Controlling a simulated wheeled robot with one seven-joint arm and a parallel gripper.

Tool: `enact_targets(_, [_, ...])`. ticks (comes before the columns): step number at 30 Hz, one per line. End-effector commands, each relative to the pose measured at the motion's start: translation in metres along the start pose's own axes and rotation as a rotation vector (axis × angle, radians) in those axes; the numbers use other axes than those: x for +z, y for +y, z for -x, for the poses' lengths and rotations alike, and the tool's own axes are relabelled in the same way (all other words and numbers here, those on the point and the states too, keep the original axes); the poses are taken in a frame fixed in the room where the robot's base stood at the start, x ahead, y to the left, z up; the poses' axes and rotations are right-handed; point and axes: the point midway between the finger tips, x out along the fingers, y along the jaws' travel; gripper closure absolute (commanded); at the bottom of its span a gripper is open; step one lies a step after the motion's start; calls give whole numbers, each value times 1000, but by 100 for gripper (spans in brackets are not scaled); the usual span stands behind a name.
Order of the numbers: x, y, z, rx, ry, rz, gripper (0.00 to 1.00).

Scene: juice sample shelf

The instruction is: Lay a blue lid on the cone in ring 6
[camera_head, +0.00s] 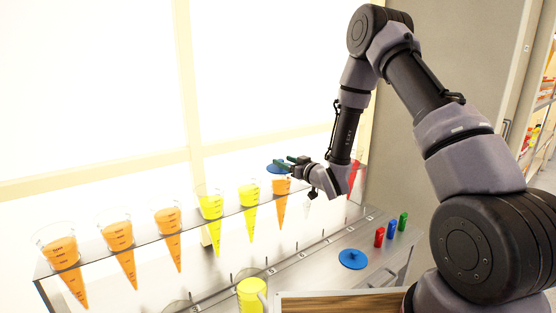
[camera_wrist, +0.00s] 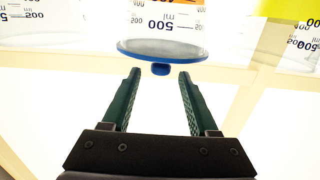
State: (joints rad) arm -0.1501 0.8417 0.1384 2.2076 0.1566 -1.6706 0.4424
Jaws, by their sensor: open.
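A blue lid (camera_head: 276,167) with a small knob is at the top of the sixth cone from the left, an orange-filled one (camera_head: 281,187). It looks about level and appears to rest on the rim, though the contact is hard to see. In the wrist view the lid (camera_wrist: 160,48) is just ahead of my green fingertips, its knob near the gap between them. My gripper (camera_head: 291,160) is open, with clear space between its fingers (camera_wrist: 160,78). A second blue lid (camera_head: 351,259) lies on the lower counter.
Three orange cones (camera_head: 116,232) and two yellow cones (camera_head: 211,206) stand in the clear shelf on the left. A red cone (camera_head: 354,176) is at the right end, behind my arm. A yellow-filled jug (camera_head: 251,295) and small red (camera_head: 379,236), blue and green objects are on the counter.

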Motion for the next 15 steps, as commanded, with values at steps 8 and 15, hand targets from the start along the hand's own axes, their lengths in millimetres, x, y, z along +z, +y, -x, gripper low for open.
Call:
enact_targets(8, [0,1,50,2,-1,-1,40])
enact_targets(15, [0,0,63,1,0,0,40])
